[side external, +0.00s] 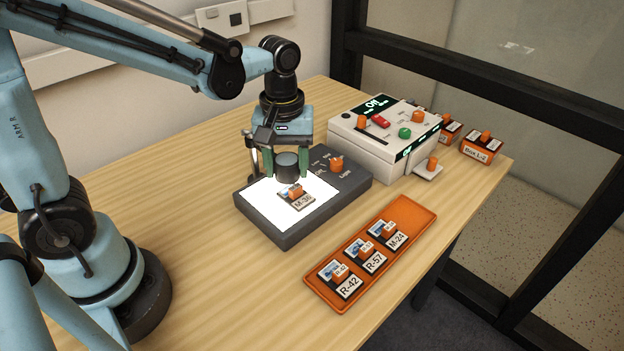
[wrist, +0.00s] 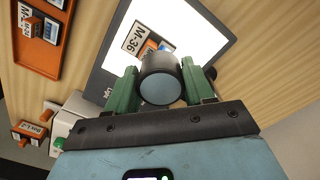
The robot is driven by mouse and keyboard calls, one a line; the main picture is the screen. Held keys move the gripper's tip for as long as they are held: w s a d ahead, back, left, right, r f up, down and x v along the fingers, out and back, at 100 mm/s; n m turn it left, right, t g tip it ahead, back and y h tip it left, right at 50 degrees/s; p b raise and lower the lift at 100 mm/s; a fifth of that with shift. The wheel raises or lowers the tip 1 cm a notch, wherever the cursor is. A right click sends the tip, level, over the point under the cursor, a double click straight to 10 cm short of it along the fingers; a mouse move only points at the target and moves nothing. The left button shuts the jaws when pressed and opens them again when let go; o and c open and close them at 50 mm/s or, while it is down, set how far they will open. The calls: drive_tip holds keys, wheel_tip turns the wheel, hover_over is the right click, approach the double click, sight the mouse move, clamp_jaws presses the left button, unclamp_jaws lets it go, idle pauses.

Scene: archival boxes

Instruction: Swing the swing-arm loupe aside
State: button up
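The swing-arm loupe (side external: 286,161) is a dark cylinder standing over the far part of the lit light pad (side external: 268,212). Its thin post (side external: 250,160) rises at the pad's back left corner. My gripper (side external: 287,168) points down with one green finger on each side of the loupe. In the wrist view the loupe (wrist: 160,84) fills the space between the fingers, with no clear gap at either side. A slide labelled M-36 (side external: 303,202) with an orange grip lies on the lit panel, close to the loupe. In the wrist view the loupe hides part of it.
An orange tray (side external: 408,212) holds slides R-42, R-57 and M-24 in front. A white device (side external: 375,150) with an "Off" display stands behind right, with small orange boxes (side external: 482,148) beyond. The pad's orange knob (side external: 337,163) is right of the loupe. Table left of the pad is clear.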

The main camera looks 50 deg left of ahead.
clamp_jaws()
drive_tip(key=shift+s+a+m, duration=0.25)
drive_tip(key=shift+s+m, duration=1.05)
drive_tip(key=s+m, duration=0.1)
drive_tip(key=s+a+m, duration=0.1)
drive_tip(key=s+m, duration=0.1)
drive_tip(key=s+a+m, duration=0.1)
drive_tip(key=m, duration=0.1)
drive_tip(key=shift+s+a, duration=0.25)
drive_tip(key=shift+s, duration=0.1)
drive_tip(key=s+a+m, duration=0.3)
drive_tip(key=a+m, duration=0.5)
drive_tip(key=m, duration=0.2)
drive_tip(key=shift+s+a, duration=0.25)
drive_tip(key=shift+s, duration=0.15)
